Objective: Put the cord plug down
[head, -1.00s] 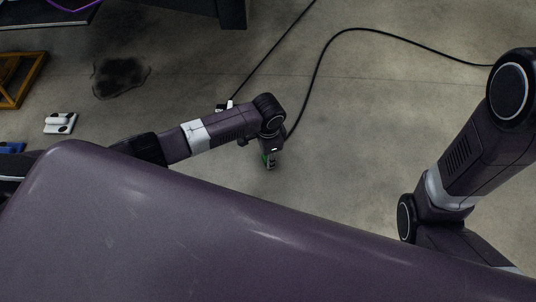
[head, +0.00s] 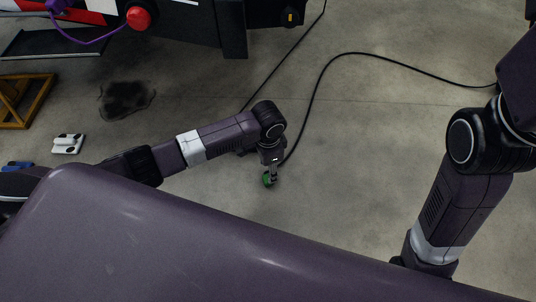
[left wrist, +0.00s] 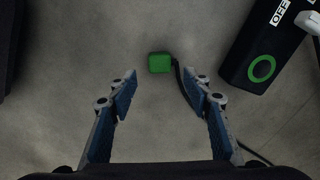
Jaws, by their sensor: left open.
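The green cord plug (left wrist: 159,62) lies on the floor just beyond my fingertips in the left wrist view, with its black cord (left wrist: 182,88) running back past the right finger. My left gripper (left wrist: 160,92) is open, with its two fingers apart and nothing between them. In the head view the green plug (head: 267,179) shows beside the tip of my left gripper (head: 272,172), low over the concrete floor. My right arm shows at the right of the head view, but its gripper is hidden.
A black box (left wrist: 265,50) with a green ring and an OFF label stands right of the plug. Black cable (head: 390,62) curves across the floor. A dark stain (head: 127,99), white object (head: 67,144) and orange frame (head: 22,103) are at left. Open floor lies between my arms.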

